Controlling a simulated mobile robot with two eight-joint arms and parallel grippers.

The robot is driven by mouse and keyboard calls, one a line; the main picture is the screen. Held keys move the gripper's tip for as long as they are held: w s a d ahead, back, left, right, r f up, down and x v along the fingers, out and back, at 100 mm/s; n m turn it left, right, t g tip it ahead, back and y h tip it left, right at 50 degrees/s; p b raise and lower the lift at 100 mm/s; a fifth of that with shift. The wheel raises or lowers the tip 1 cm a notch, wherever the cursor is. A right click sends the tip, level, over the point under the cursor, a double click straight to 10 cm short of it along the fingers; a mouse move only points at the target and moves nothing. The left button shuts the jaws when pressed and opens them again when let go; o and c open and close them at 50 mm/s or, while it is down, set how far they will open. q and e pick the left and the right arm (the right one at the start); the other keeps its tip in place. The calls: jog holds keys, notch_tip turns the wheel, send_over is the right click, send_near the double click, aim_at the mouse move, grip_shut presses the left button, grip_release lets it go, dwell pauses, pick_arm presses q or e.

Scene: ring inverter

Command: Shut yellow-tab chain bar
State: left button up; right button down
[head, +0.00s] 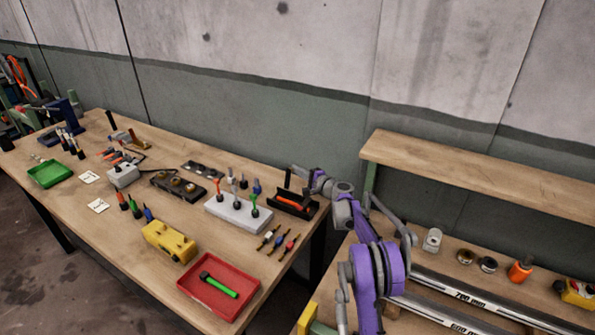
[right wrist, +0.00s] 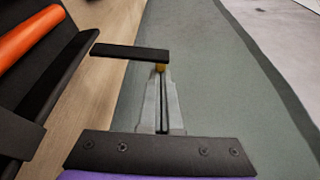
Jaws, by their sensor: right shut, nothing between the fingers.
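A black bar (right wrist: 130,52) stands out from the black holder (right wrist: 60,85) at the left of the right wrist view. A small yellow tab (right wrist: 160,68) shows by the bar's right end. In the head view the bar (head: 287,178) stands upright at the black holder (head: 312,211) on the far right corner of the table. My right gripper (right wrist: 162,80) is shut and empty, its tips at the yellow tab; I cannot tell if they touch it. In the head view my right gripper (head: 298,172) is small beside the bar. My left gripper is out of view.
An orange-handled tool (head: 292,202) lies in the holder. A white block (head: 238,212) with several coloured tools stands left of it. A red tray (head: 218,288) and yellow block (head: 168,241) are nearer. A wooden shelf (head: 470,170) and second bench are at right.

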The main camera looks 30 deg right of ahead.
jog(key=shift+s+a+r+n, duration=0.15)
jog(key=shift+a+n, duration=0.1)
jog(key=shift+n, duration=0.15)
jog(key=shift+n+t, duration=0.4)
jog(key=shift+n, duration=0.5)
jog(key=shift+s+a+f+p, duration=0.1)
jog(key=shift+s+a+p, duration=0.15)
jog(key=shift+s+a, duration=0.7)
jog(key=shift+s+a+f+p, duration=0.1)
jog(key=shift+s+a+p, duration=0.15)
jog(key=shift+a, duration=1.25)
jog(key=shift+s+a+f+p, duration=0.1)
jog(key=shift+s+a+p, duration=0.1)
jog(key=shift+s+a, duration=0.8)
jog(key=shift+w+a, duration=0.25)
jog(key=shift+w, duration=0.05)
